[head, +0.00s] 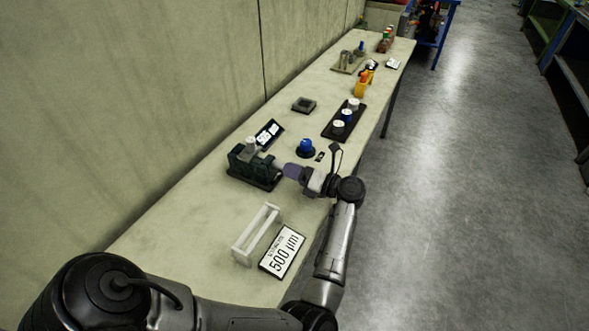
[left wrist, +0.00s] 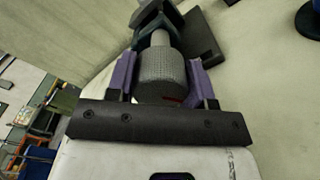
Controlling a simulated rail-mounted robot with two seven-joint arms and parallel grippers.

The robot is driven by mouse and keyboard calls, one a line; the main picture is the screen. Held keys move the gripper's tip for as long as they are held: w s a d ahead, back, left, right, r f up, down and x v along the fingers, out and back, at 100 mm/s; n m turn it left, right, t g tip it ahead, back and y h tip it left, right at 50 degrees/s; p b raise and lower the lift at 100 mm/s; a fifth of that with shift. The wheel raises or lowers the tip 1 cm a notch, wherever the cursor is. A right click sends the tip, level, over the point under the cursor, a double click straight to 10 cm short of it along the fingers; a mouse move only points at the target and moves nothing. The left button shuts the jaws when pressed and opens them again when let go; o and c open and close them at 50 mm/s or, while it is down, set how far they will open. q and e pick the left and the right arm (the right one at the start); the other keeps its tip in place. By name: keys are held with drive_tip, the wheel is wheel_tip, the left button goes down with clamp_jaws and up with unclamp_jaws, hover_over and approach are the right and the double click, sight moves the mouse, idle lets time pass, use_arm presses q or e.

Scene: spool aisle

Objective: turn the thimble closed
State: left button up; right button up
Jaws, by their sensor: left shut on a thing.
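My left gripper (head: 290,170) reaches in from the right side of the green micrometer stand (head: 241,170) on the bench. In the left wrist view my left gripper (left wrist: 161,82) has its purple fingers on both sides of the grey knurled thimble (left wrist: 162,70) and is shut on it. A small red mark shows low on the thimble. A pale sleeve runs from the thimble to the dark green frame (left wrist: 155,18). In the head view the fingers hide the thimble. My right gripper is not in view.
A sign reading 500 µm (head: 282,251) and a white rack (head: 256,234) stand nearer on the bench. A blue knob-like object (head: 306,147) is just behind the gripper. A dark tray with several round pieces (head: 338,129) lies farther back. The wall borders the bench's left.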

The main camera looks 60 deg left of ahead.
use_arm(q)
drive_tip(key=o, duration=0.9)
drive_tip(key=shift+o, duration=0.2)
drive_tip(key=shift+d, duration=0.1)
drive_tip(key=v, duration=1.3)
drive_tip(key=shift+w+d+p, duration=0.25)
drive_tip(key=shift+w+p, duration=0.05)
drive_tip(key=shift+r, duration=0.1)
